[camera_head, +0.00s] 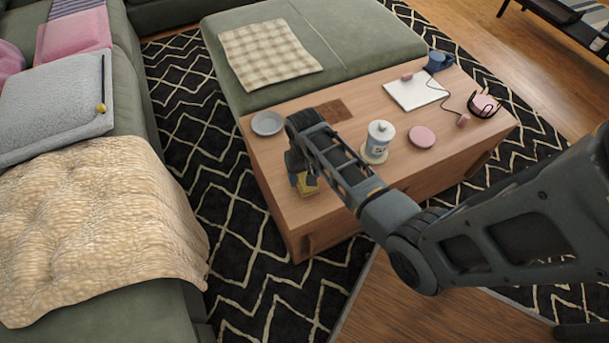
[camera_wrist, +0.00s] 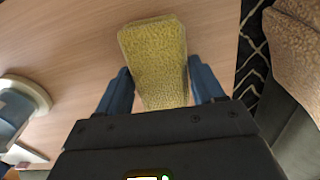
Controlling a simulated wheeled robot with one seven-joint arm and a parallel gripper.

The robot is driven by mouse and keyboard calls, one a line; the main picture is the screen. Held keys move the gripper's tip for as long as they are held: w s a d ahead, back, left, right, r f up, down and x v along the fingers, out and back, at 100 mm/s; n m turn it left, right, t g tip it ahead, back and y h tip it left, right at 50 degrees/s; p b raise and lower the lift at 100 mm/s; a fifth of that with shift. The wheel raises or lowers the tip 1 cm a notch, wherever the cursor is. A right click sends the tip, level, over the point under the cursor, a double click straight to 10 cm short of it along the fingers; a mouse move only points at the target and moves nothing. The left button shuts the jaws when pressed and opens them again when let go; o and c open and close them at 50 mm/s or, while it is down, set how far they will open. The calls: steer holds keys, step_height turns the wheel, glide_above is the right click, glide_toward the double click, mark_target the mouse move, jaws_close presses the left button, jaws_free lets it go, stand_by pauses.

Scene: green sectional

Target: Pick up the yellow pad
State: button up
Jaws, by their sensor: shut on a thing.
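The yellow pad (camera_wrist: 155,52) is a textured block with rounded corners. In the wrist view it sits between the two blue fingers of my gripper (camera_wrist: 160,92), which are shut on its sides. Its far end sticks out past the fingertips. In the head view my gripper (camera_head: 304,185) is at the left end of the wooden table, and a bit of the yellow pad (camera_head: 308,188) shows beside the fingers. My wrist hides much of the pad there. I cannot tell whether the pad touches the tabletop.
The wooden table (camera_head: 440,155) also holds a grey plate (camera_head: 267,123), a lidded canister (camera_head: 379,138), a pink disc (camera_head: 422,137), a notebook (camera_head: 415,91) and a blue mug (camera_head: 438,62). A green sofa with a tan blanket (camera_head: 105,220) stands left, across the patterned rug (camera_head: 205,150).

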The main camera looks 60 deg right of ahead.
step_height(320, 180, up, 2)
steer(key=shift+r, duration=0.1)
steer(key=s+d+r+p, duration=0.2)
steer(key=s+d+r, duration=0.4)
steer(key=s+d, duration=0.1)
steer(key=shift+s+d+r, duration=0.35)
steer(key=shift+s+r, duration=0.05)
steer(key=shift+s, duration=0.5)
